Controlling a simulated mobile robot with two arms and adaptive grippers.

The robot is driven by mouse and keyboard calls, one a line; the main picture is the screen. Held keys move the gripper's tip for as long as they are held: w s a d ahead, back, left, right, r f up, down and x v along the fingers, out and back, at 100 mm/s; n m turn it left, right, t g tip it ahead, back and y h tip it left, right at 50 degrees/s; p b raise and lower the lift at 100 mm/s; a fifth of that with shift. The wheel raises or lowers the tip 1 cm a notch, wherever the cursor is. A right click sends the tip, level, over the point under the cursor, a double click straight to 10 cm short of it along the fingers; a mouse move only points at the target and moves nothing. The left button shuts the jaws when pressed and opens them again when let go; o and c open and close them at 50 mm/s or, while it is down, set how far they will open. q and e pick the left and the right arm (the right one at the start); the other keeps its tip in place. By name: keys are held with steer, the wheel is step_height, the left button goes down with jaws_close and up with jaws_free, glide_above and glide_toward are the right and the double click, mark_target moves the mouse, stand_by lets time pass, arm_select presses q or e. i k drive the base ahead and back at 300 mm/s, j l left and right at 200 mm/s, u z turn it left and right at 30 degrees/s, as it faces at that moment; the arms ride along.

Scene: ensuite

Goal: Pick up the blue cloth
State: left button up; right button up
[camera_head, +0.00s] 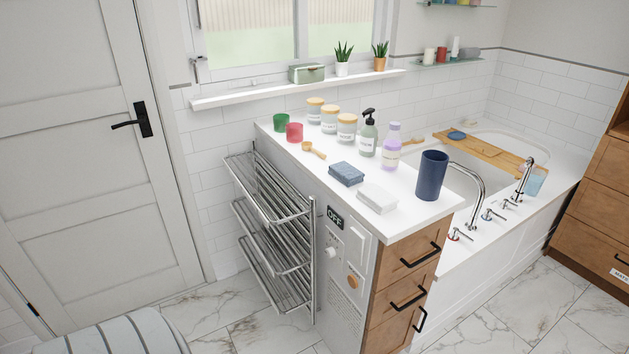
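A folded dark blue cloth (346,174) lies on the white countertop (405,211), near its front edge. It sits just behind and left of a folded white cloth (377,198), with little or no gap between them. A light blue piece (535,183), possibly also cloth, shows at the right end of the bath tray, partly behind the tap. Neither of my grippers shows in the head view.
A dark blue cup (432,175), a purple bottle (391,148), a pump bottle (368,136), several jars and a wooden scoop (313,150) stand around. A metal rack (272,225) juts out left of the counter. A wooden tray (484,150) spans the bath.

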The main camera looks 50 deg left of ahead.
mark_target(345, 172)
steer(key=u, duration=1.2)
